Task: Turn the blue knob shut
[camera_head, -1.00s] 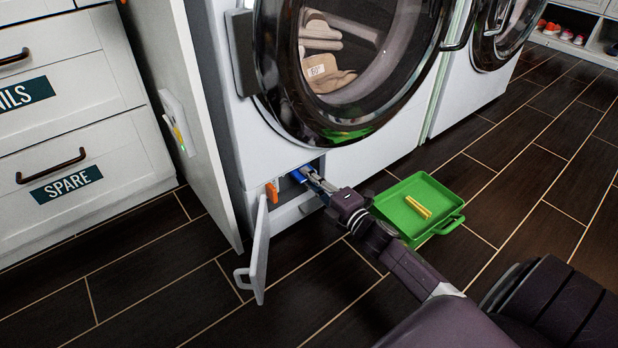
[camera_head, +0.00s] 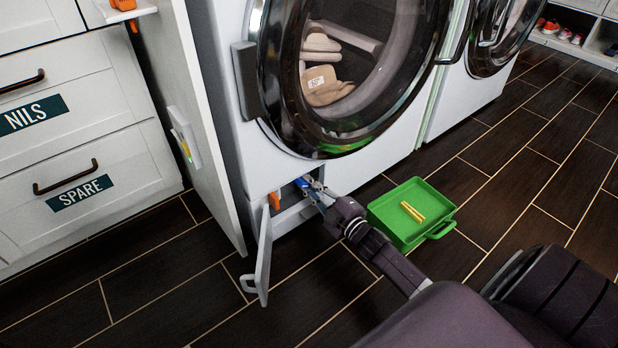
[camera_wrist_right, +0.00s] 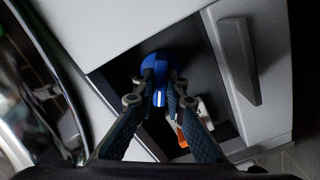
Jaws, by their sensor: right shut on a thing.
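The blue knob (camera_wrist_right: 156,66) sits inside the dark open compartment at the bottom of the front-loading machine. In the head view only a little blue of the knob (camera_head: 302,183) shows past my fingers. My right gripper (camera_wrist_right: 160,88) reaches into the compartment and is shut on the knob, one finger on each side. In the head view the right gripper (camera_head: 313,188) comes in from the lower right. The knob's exact angle is hard to tell. My left gripper is not in view.
The compartment's small door (camera_head: 262,258) hangs open at the left. An orange part (camera_head: 274,200) is beside the knob. A green tray (camera_head: 388,208) with yellow sticks (camera_head: 412,212) lies on the floor to the right. Drawers (camera_head: 75,180) stand at the left.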

